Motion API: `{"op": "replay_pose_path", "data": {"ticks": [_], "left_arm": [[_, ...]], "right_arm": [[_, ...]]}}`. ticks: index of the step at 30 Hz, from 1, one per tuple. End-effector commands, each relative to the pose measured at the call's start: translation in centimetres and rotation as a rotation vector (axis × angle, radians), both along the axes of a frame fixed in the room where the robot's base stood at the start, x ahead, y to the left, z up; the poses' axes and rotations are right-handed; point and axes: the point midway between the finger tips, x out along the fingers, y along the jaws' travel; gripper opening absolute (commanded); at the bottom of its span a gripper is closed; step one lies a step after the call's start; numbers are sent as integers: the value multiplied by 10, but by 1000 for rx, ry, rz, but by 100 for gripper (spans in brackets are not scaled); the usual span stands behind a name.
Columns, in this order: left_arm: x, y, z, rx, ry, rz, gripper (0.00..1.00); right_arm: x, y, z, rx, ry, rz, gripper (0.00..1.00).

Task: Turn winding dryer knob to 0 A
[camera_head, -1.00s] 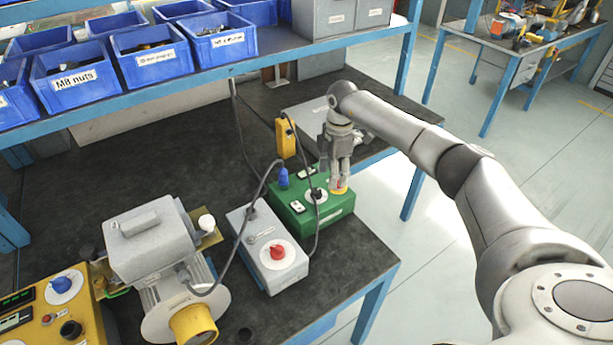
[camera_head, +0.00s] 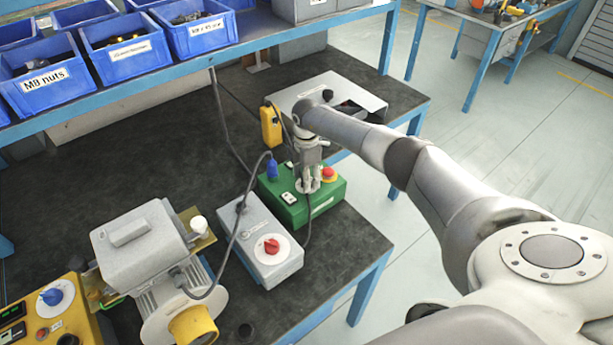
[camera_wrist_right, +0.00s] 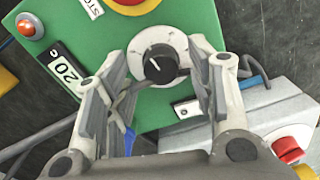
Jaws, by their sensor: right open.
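The winding dryer looks to be the green box (camera_head: 325,203) on the dark bench in the head view. The wrist view shows its black knob (camera_wrist_right: 161,64) on a round white dial (camera_wrist_right: 180,50), with a light pointer mark on the knob. My right gripper (camera_head: 307,186) is over the box and hides the knob in the head view. In the wrist view the right gripper (camera_wrist_right: 162,85) is open, its fingers on either side of the dial, with nothing between them gripped. My left gripper is not in view.
A red emergency button (camera_head: 328,173) sits on the green box close beside the gripper. A grey box with a red knob (camera_head: 271,246) stands next to it. A blue plug (camera_head: 272,170) with its cable and a yellow device (camera_head: 271,128) are behind the gripper.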

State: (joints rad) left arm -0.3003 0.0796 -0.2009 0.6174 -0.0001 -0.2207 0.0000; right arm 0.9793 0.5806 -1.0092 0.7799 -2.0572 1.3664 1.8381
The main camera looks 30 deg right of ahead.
Motion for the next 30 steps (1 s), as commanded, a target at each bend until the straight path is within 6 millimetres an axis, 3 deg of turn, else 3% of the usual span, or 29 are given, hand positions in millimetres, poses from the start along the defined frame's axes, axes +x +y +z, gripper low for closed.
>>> {"op": "replay_pose_path", "data": {"ticks": [4,11,22,30], "left_arm": [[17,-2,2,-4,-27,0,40],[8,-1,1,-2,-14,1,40],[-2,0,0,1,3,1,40],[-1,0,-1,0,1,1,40]], "right_arm": [[0,0,-6,-1,0,-1,51],[0,0,-6,-1,0,0,51],[0,0,-6,-1,0,0,6],[0,0,-7,-1,0,25,4]]}}
